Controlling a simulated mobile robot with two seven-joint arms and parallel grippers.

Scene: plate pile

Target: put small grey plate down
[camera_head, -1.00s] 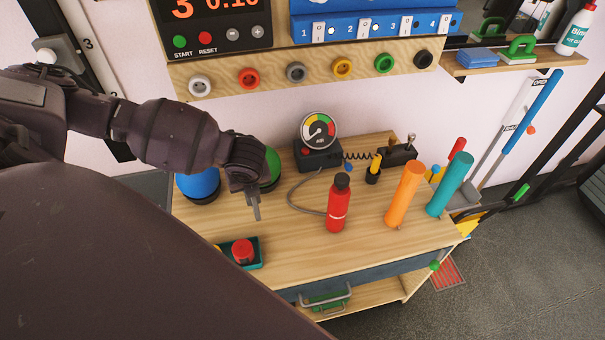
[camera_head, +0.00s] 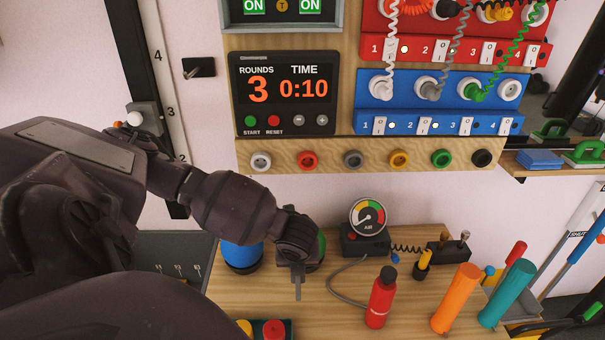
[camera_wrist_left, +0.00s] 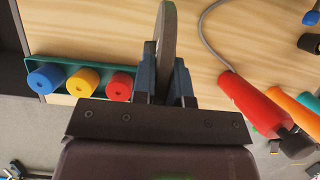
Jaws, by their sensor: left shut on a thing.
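The small grey plate (camera_wrist_left: 168,35) stands on edge between the fingers of my left gripper (camera_wrist_left: 165,82) in the left wrist view. The gripper is shut on it. In the head view my left gripper (camera_head: 298,262) points down over the wooden bench (camera_head: 340,323), and the plate shows as a thin grey strip (camera_head: 298,287) below it. I cannot tell whether the plate touches the bench. My right gripper is not in view.
A red bottle (camera_head: 381,298) stands right of the gripper, with orange (camera_head: 456,298) and teal (camera_head: 507,293) cylinders beyond. A blue cylinder (camera_head: 242,258) and a green one (camera_head: 322,246) are close to the gripper. A green tray (camera_wrist_left: 69,63) holds blue, yellow and red knobs.

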